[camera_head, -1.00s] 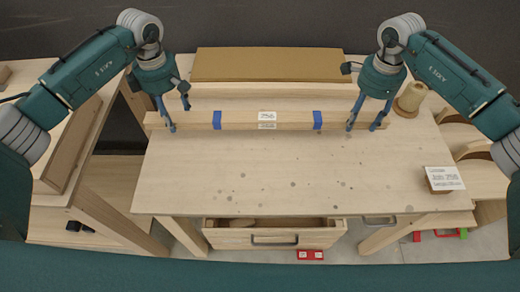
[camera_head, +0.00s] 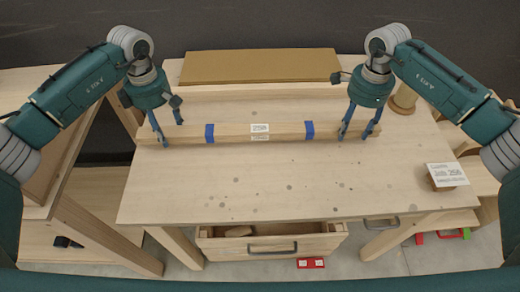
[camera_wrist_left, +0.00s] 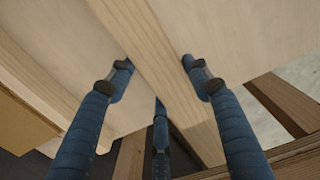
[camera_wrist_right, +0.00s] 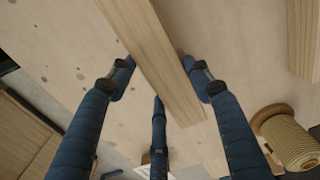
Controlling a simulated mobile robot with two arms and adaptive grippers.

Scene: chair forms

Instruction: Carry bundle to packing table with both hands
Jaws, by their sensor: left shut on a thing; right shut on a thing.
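The bundle (camera_head: 285,132) is a long pale timber bundle with two blue bands and white labels. It lies across the rear half of the wooden table (camera_head: 300,190), parallel to its back edge. I cannot tell whether it touches the tabletop or hangs just above it. My left gripper (camera_head: 165,138) is shut on its left end, and my right gripper (camera_head: 355,136) is shut near its right end. In the left wrist view the bundle (camera_wrist_left: 150,60) runs between the blue fingers; the right wrist view shows the bundle (camera_wrist_right: 155,55) likewise.
A brown board (camera_head: 260,67) lies at the table's back. A twine spool (camera_head: 404,98) stands back right, and a labelled block (camera_head: 445,177) sits front right. The drawer (camera_head: 272,241) below the front edge is open.

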